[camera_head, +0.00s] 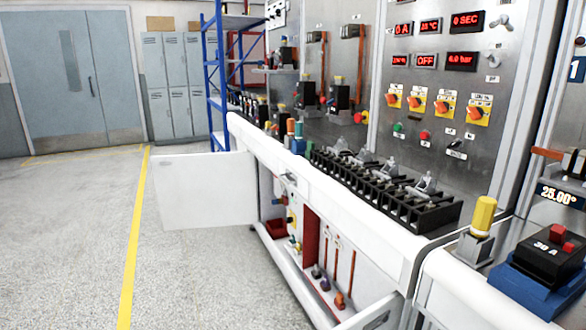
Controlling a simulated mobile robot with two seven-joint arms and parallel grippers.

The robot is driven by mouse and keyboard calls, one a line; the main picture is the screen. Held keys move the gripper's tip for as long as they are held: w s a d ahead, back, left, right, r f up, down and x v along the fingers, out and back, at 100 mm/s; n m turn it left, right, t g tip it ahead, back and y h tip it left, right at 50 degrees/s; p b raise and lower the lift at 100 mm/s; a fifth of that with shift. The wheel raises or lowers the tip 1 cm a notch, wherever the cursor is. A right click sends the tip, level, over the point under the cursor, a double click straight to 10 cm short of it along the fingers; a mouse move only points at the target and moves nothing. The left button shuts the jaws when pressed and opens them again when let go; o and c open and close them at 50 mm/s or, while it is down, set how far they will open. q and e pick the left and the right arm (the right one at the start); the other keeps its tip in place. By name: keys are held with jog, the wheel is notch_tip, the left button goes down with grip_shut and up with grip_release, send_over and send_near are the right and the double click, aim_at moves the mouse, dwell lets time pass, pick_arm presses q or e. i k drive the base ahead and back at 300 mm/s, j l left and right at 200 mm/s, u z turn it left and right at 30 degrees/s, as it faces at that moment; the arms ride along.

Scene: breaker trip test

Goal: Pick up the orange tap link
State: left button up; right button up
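Neither of my grippers shows in the head view. Several orange things are in view, and I cannot tell for sure which is the orange tap link. A small orange-topped piece (340,300) stands low in the open cabinet under the bench, right of a purple one (325,284). An orange bar (547,153) juts out at the right edge.
The cabinet's white door (205,190) stands open into the floor space. A long black rack (385,190) lies on the white bench. A black block marked 30 A (545,258) sits on a blue base at lower right. The floor at left is clear.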

aim_at(339, 298)
jog(key=k, duration=0.25)
jog(key=k+z, duration=0.2)
jog(key=z, duration=0.2)
jog(key=k+l+z, duration=0.1)
jog(key=z, duration=0.3)
jog(key=j+z, duration=0.45)
jog(key=j, duration=0.2)
jog(key=k+j+z, duration=0.15)
jog(key=j+z, duration=0.3)
jog(key=j, duration=0.15)
jog(key=k+j, duration=0.1)
jog(key=j, duration=0.4)
jog(key=k+j, duration=0.1)
jog(key=j, duration=0.95)
jog(key=k, duration=0.05)
